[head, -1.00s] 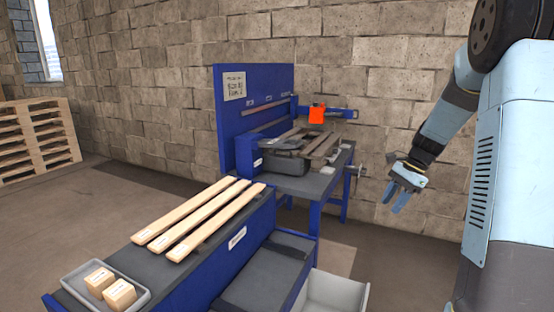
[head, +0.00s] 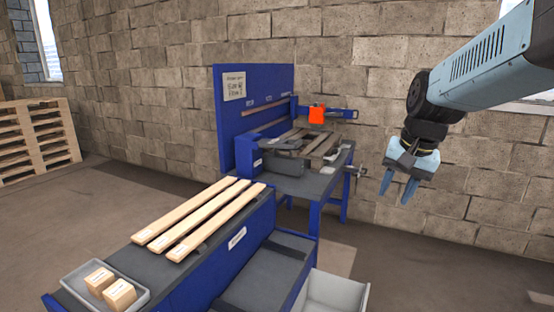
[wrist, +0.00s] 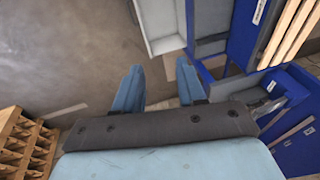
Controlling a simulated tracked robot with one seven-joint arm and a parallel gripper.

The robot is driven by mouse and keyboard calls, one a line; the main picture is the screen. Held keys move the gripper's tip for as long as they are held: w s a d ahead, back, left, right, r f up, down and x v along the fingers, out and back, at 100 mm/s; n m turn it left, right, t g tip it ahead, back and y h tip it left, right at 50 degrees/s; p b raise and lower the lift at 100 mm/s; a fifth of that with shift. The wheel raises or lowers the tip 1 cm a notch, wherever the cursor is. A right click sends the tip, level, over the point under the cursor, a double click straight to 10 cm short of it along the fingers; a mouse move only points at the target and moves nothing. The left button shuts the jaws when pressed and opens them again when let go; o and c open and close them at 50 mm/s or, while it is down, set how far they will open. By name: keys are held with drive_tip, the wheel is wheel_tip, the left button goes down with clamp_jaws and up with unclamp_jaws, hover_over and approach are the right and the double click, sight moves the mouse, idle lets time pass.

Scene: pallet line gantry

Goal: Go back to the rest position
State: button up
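My gripper (head: 397,188) hangs in the air at the right of the head view, in front of the block wall and to the right of the blue workstation (head: 226,125). Its two blue fingers point down and stand apart, with nothing between them. The wrist view also shows my gripper (wrist: 157,88) open and empty over bare floor. The fingers touch nothing.
Three wooden slats (head: 207,222) lie on the blue bench, beside a grey tray (head: 73,293) with two wooden blocks (head: 120,293). An open grey bin (head: 335,294) stands below. Stacked pallets (head: 38,140) are at the far left. The floor under my gripper is clear.

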drive_tip(key=s+a+n+t, duration=0.1)
drive_tip(key=s+n, duration=0.1)
drive_tip(key=s, duration=0.3)
drive_tip(key=s+a+r+n+t+h, duration=0.1)
drive_tip(key=s+n, duration=0.2)
drive_tip(key=s, duration=0.3)
drive_tip(key=shift+s+t, duration=0.25)
drive_tip(key=shift+t, duration=0.15)
